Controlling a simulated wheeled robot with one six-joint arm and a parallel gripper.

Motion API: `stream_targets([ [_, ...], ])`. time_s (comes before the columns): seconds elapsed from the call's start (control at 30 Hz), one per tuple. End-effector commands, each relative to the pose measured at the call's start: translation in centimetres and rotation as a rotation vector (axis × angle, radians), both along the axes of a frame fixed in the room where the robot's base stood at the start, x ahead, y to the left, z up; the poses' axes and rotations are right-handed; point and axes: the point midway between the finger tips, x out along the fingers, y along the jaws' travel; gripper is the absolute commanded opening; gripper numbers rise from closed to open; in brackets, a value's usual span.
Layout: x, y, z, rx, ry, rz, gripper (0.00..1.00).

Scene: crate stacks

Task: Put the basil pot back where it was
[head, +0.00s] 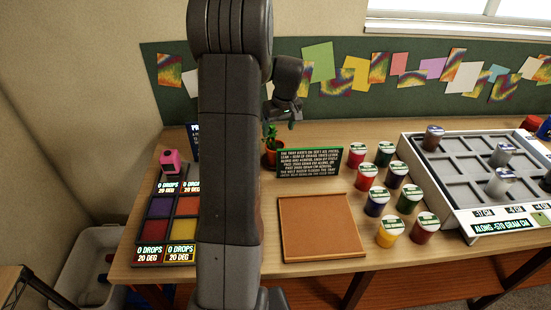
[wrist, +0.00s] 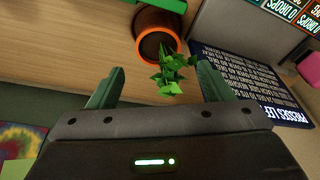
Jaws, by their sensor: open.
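The basil pot, an orange-brown pot (head: 268,158) with green leaves, stands upright on the table, just right of my arm and left of the green sign in the head view. In the wrist view the orange-rimmed pot (wrist: 157,27) is at the top centre, and its leaves reach down toward the space between my fingers. My gripper (head: 281,122) is above the plant in the head view. In the wrist view my gripper (wrist: 161,72) has its two green fingers spread wide apart, with nothing clamped between them. The pot's base is partly hidden.
A green sign (head: 310,161) stands right of the pot; a blue sign (wrist: 245,75) is on its other side. An empty brown tray (head: 320,228) lies in front. Several paint jars (head: 377,203) and a compartmented white crate (head: 467,207) are right. A pink object (head: 173,162) is left.

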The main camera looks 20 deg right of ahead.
Motion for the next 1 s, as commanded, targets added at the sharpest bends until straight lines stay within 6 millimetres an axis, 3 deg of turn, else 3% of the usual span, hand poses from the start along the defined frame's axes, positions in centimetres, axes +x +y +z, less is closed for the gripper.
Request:
stream_targets([
  [0.03, -0.7, -0.1, -0.8, 0.002, -0.045, -0.005, 0.74],
  [0.27, -2.0, -0.1, -0.3, 0.006, -0.154, -0.010, 0.74],
  [0.37, -1.6, 0.0, -1.1, 0.005, -0.159, -0.009, 0.74],
  [0.7, 0.8, 0.3, -6.7, 0.006, -0.158, -0.009, 0.74],
  [1.0, 1.7, 0.3, -8.6, 0.005, -0.157, -0.009, 0.74],
])
